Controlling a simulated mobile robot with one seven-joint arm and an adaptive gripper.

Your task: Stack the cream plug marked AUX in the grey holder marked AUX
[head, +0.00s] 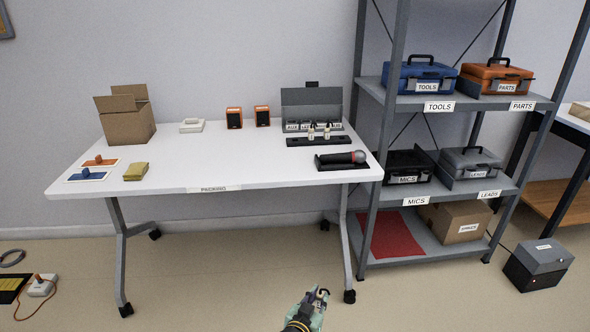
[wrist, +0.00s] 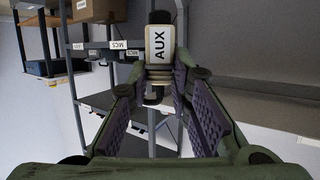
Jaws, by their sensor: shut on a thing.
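My gripper (head: 318,294) is low in front of the table in the head view, over the floor. In the wrist view my gripper (wrist: 163,80) is shut on the cream plug (wrist: 158,45), whose AUX label is readable; the label runs sideways and a dark end shows above it.
Two cream plugs stand in a dark strip (head: 293,142) before the grey unit. A microphone (head: 345,158) lies near the right end of the white table (head: 230,165). A grey shelf rack (head: 372,190) stands close on the right. The table's front middle is clear.

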